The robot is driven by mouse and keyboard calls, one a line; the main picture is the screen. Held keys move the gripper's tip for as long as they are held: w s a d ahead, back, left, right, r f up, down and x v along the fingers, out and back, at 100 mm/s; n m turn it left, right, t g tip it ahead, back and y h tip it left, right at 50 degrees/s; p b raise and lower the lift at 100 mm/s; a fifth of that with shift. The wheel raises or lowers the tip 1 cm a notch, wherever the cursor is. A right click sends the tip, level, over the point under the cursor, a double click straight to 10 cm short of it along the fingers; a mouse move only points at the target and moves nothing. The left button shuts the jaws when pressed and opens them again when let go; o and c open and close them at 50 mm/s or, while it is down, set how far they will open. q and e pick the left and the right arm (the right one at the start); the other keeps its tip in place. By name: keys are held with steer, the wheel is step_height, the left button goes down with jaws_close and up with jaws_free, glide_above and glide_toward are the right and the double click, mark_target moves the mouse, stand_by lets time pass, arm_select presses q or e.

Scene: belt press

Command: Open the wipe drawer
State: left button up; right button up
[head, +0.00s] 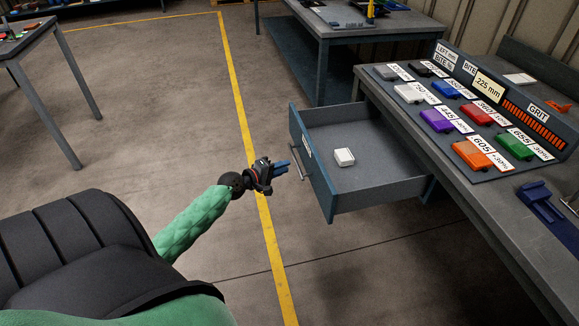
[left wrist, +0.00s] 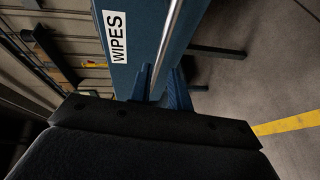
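The wipe drawer (head: 375,190) stands pulled out from under the bench, with its inside in plain view. A white block (head: 344,157) lies in it. Its blue front has a bar handle (head: 296,160), and in the left wrist view a label on the front (left wrist: 117,38) reads WIPES. My left gripper (head: 282,167) is right at the handle, in front of the drawer. In the left wrist view the handle bar runs between its two blue fingers (left wrist: 160,85), which look apart. Whether they touch the bar is hard to tell. My right gripper is not in view.
The bench (head: 465,200) above the drawer carries a sloped panel of coloured blocks with number labels and a blue fixture (head: 540,203). Another table (head: 345,32) stands behind, and one (head: 25,45) at the far left. The floor left of the drawer is clear, with a yellow line (head: 240,105).

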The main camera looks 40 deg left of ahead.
arm_select(q)
steer(key=shift+v, duration=0.8)
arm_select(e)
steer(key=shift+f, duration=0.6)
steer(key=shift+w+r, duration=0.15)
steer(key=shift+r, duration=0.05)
